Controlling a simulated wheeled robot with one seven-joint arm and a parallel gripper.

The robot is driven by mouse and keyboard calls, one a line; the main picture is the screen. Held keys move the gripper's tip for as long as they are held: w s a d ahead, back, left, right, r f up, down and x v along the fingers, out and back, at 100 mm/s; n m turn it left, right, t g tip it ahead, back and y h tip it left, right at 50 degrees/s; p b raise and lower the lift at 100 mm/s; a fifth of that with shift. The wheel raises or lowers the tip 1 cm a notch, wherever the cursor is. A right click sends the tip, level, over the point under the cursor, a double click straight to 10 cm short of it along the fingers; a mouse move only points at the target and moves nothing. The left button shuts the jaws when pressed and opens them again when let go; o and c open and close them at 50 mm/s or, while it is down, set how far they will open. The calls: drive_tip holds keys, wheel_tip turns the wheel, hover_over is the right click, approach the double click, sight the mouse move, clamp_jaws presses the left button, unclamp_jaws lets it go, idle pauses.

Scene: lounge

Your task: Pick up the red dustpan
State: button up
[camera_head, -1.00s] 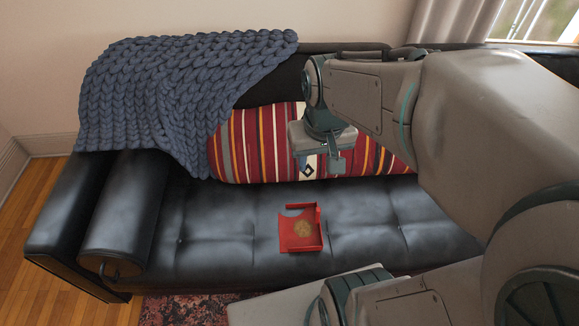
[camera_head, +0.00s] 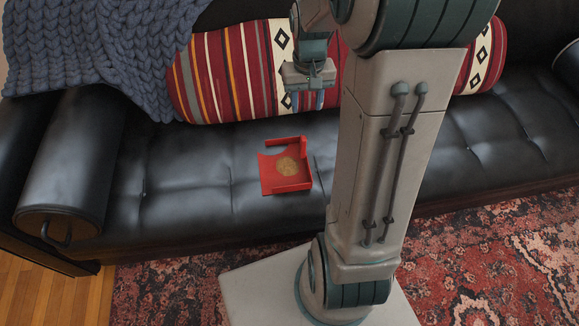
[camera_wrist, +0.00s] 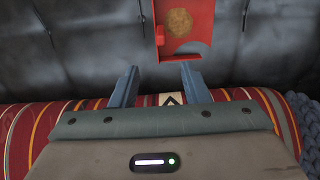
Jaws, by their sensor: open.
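The red dustpan (camera_head: 284,178) lies on the black sofa seat, with a round brownish patch on its inner face. In the wrist view the dustpan (camera_wrist: 204,42) is at the top, beyond the fingertips and slightly right of centre. My gripper (camera_head: 308,100) hangs above the back of the seat, in front of the striped bolster and behind the dustpan. In the wrist view my gripper (camera_wrist: 160,80) has its two fingers spread apart with nothing between them. It does not touch the dustpan.
A striped bolster (camera_head: 215,75) lies along the sofa back. A blue knitted blanket (camera_head: 110,45) drapes over the left back. A black cylindrical armrest cushion (camera_head: 70,165) is at left. The black seat (camera_head: 190,180) is clear around the dustpan.

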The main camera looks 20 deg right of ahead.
drive_tip(key=b, duration=0.3)
approach(303, 137)
drive_tip(key=f, duration=0.5)
drive_tip(key=shift+s+d+f, duration=0.1)
drive_tip(key=shift+s+d, duration=0.05)
drive_tip(key=shift+d, duration=0.05)
wheel_tip(303, 137, down, 5)
drive_tip(key=b, duration=0.3)
drive_tip(key=shift+a+f, duration=0.15)
clamp_jaws()
